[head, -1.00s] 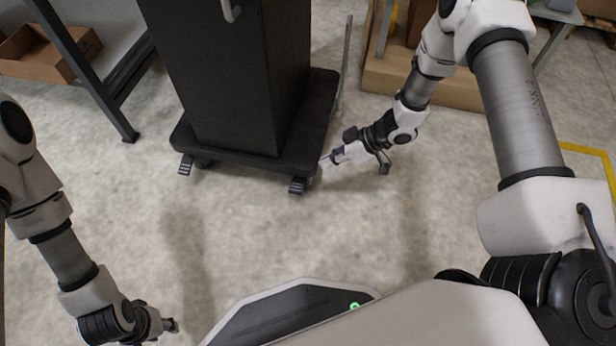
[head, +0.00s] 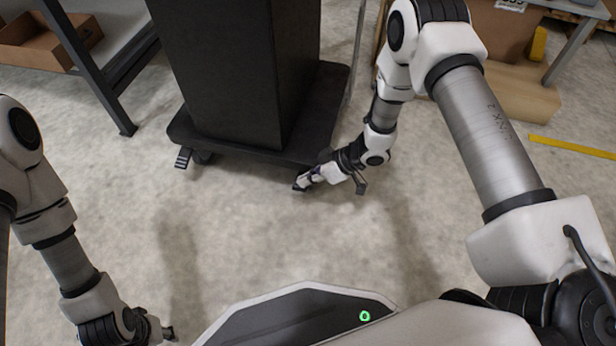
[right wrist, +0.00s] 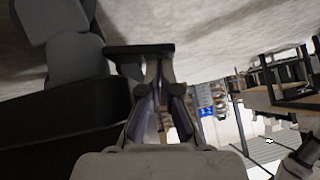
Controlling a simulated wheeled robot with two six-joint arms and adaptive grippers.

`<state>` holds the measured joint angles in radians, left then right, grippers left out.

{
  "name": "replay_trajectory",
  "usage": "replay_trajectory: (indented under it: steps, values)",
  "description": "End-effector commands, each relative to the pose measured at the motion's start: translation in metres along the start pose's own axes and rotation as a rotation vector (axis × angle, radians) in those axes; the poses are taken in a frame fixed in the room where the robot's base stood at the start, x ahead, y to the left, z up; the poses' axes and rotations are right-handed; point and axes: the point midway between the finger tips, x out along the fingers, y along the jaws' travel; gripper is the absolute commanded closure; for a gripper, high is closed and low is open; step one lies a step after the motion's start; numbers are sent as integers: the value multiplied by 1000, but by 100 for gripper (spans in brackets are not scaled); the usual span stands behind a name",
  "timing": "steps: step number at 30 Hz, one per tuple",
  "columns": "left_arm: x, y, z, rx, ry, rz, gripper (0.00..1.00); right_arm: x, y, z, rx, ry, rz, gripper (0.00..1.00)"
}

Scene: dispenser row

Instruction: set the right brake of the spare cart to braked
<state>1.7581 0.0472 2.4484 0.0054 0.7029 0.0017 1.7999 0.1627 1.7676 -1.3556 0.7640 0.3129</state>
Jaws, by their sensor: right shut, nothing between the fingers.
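The spare cart (head: 225,80) is a tall black cabinet on a wide black base in the upper middle of the head view. A ridged left pedal (head: 183,158) sticks out at its front left caster. The right brake pedal (head: 299,186) is at the front right corner, partly hidden by my right gripper (head: 308,178). In the right wrist view my right gripper (right wrist: 158,62) is shut and empty, its tips at or very close to a dark flat bar (right wrist: 125,49), seemingly the pedal. I cannot tell the pedal's tilt. My left gripper (head: 166,332) is low at left, away from the cart.
A grey-legged table (head: 100,90) with a cardboard box (head: 45,45) stands at the left. Cardboard boxes (head: 520,95) lie at the upper right near a yellow floor line (head: 570,146). The floor in front of the cart is clear.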

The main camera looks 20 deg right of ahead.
Motion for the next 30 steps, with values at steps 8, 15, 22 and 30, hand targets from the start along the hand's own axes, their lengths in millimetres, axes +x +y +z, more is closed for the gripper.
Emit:
replay_trajectory:
  steps: [8,15,22,30]
  values:
    - [-2,0,0,0,-1,0,60,0,-1,0,-6,-1,7,100]
    - [-11,0,1,-1,-4,1,60,3,-5,3,-61,-3,62,100]
    - [-26,0,2,3,-6,1,60,9,-9,10,-170,-4,171,100]
    - [-41,1,3,6,-8,1,60,19,-10,20,-309,-3,309,100]
